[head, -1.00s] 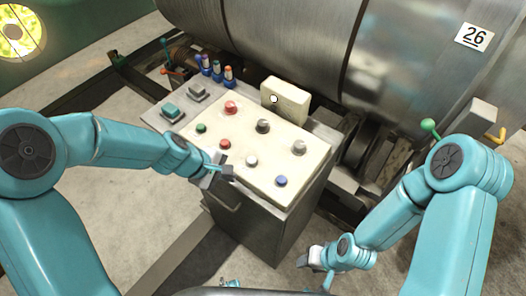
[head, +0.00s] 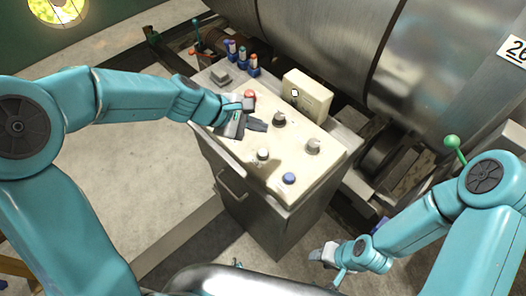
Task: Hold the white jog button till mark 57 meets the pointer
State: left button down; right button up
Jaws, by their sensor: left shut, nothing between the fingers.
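The white button (head: 263,154) stands on the cream top of the control console (head: 322,158), between a grey knob and the blue button. My left gripper (head: 262,125) is shut and empty above the panel, beyond the white button in the picture and apart from it. It hides part of the panel's left side. The big steel drum (head: 435,60) lies behind the console.
A red button (head: 249,96), two grey knobs (head: 279,118) and a blue button (head: 289,178) share the panel. A cream box (head: 307,97) with a white round spot stands at its back edge. Floor in front is clear.

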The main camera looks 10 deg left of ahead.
aim_at(259, 154)
pick_arm(q)
notch_tip(259, 154, down, 8)
jog(key=b, duration=0.6)
jog(key=shift+d+b, duration=0.15)
jog(key=shift+b, duration=0.25)
dwell(1.3)
jog(key=shift+f+b, duration=0.4)
jog(key=shift+b, duration=0.05)
jog(key=shift+f+b, duration=0.5)
dwell(4.4)
